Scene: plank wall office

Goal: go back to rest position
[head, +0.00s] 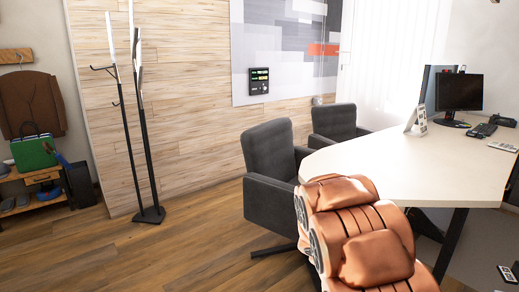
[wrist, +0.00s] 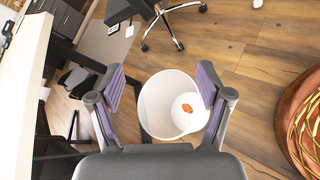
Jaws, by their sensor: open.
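My gripper (wrist: 163,80) shows in the wrist view with its two purple-padded fingers spread wide. It is open, with nothing between the fingers. Beyond and below the fingers is a white round bin (wrist: 153,105) on the wood floor. A white rounded object with an orange mark (wrist: 188,112) lies inside the bin. The gripper is not visible in the head view.
A white table (head: 405,160) stands at the right in the head view, with a monitor (head: 459,93) and grey chairs (head: 272,160) beside it. A black coat stand (head: 148,213) is at the left. A copper container (wrist: 295,118) is right of the bin. Floor at the left-centre is clear.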

